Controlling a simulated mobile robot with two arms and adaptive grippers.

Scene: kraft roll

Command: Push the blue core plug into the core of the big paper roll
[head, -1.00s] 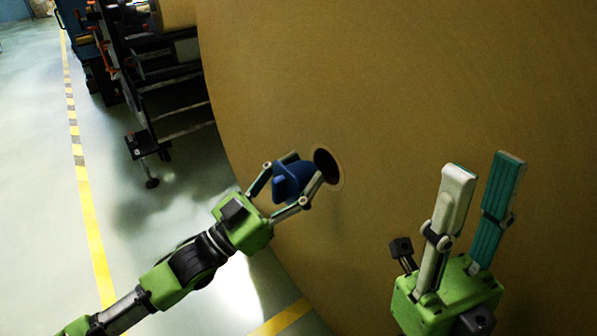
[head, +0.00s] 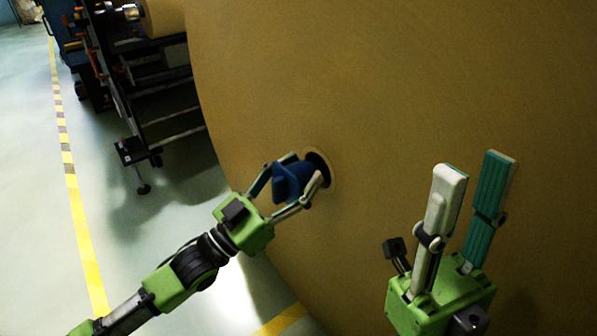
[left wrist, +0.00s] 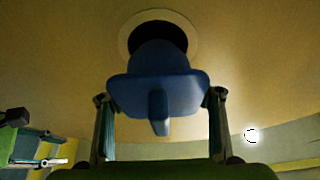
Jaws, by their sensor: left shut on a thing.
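The big paper roll (head: 400,90) fills the right of the head view, its brown end face towards me. Its dark round core (head: 321,165) has a pale rim. My left gripper (head: 294,187) is shut on the blue core plug (head: 288,184), just in front of and slightly left of the core. In the left wrist view the plug (left wrist: 158,90) sits between the fingers, its front end overlapping the lower part of the core opening (left wrist: 158,30). I cannot tell whether its tip is inside. My right gripper (head: 465,205) is open and empty, pointing up before the roll face.
A dark machine frame (head: 150,90) with a smaller roll (head: 163,15) stands at the upper left. A yellow floor line (head: 85,230) runs along the left. The pale floor between line and roll is mostly clear.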

